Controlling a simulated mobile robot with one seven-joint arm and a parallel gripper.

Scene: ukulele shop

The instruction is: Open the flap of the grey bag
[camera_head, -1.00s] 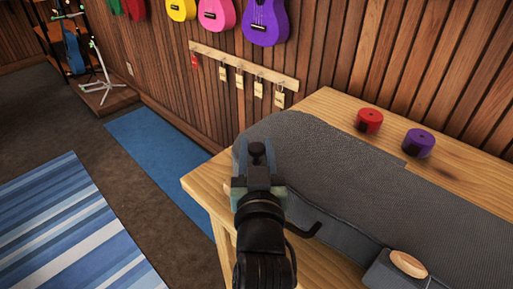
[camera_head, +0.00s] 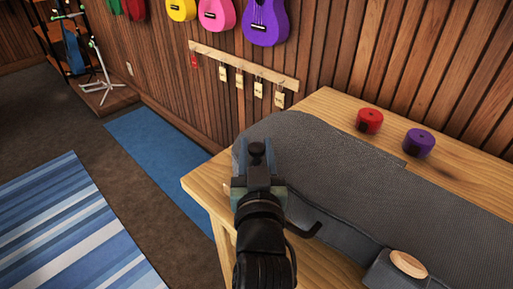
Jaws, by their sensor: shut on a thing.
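The grey bag (camera_head: 345,170) lies on the wooden table, with its rounded end at the left. A line runs along its near side, where a grey strip of its side (camera_head: 345,240) shows. My gripper (camera_head: 257,165) is at the bag's rounded left end, seen from behind and above. It is shut on a part at the bag's edge, which looks like the flap, but the fingertips and the held part are mostly hidden by my own wrist. I cannot tell from this view how far the flap is raised.
A red roll (camera_head: 369,121) and a purple roll (camera_head: 419,142) stand on the wooden table (camera_head: 325,104) behind the bag. A grey block with a wooden top (camera_head: 408,264) is at the near right. Tags hang from a wall rack (camera_head: 245,68). Floor at left is open.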

